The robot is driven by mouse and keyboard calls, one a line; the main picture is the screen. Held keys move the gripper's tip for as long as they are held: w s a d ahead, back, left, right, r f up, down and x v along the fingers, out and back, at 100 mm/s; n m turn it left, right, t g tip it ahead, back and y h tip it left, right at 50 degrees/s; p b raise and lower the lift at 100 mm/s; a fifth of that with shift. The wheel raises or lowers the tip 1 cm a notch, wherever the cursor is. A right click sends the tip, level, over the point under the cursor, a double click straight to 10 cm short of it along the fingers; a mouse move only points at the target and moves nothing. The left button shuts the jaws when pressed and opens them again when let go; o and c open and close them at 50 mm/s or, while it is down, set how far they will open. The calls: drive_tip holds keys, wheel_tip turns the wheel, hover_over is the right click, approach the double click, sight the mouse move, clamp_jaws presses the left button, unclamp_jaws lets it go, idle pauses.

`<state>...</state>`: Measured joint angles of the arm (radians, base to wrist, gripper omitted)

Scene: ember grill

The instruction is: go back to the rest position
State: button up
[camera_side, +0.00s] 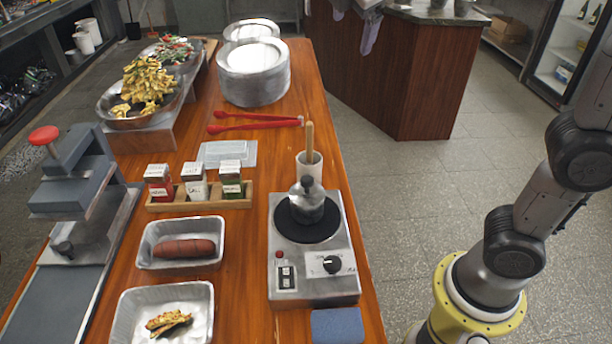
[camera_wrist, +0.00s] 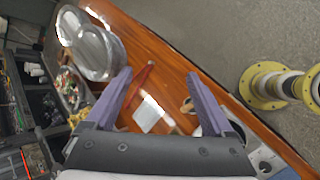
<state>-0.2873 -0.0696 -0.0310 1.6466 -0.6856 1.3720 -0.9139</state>
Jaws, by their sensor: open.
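My gripper (camera_wrist: 158,88) shows in the wrist view with its two purple fingers spread apart and nothing between them. It hangs above the wooden counter (camera_wrist: 165,60), over the area of the red tongs (camera_wrist: 138,82) and a pale flat tray (camera_wrist: 150,113). In the side view the gripper is out of frame; only part of my arm shows at the right edge, beside the counter.
The counter (camera_side: 249,206) holds a hot plate (camera_side: 316,262) with a metal pot (camera_side: 307,200), a spice rack (camera_side: 200,202), foil trays (camera_side: 146,242) with food, a press (camera_side: 80,185) and stacked plates (camera_side: 253,72). Open floor (camera_side: 420,200) lies right of the counter.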

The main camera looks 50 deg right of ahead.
drive_tip(key=s+d+f+m+y, duration=0.1)
drive_tip(key=s+d+f+m, duration=0.15)
drive_tip(key=s, duration=0.55)
drive_tip(key=s+a+f+m+y, duration=0.2)
drive_tip(key=s+a+f+m, duration=0.1)
drive_tip(key=s+f+m, duration=0.2)
drive_tip(key=s+a+f+m+y, duration=0.3)
drive_tip(key=s+f+m, duration=0.3)
drive_tip(key=f, duration=0.3)
drive_tip(key=shift+s+f+m+t+y, duration=0.2)
drive_tip(key=shift+s+m+t+y, duration=0.1)
drive_tip(key=shift+m+t, duration=0.15)
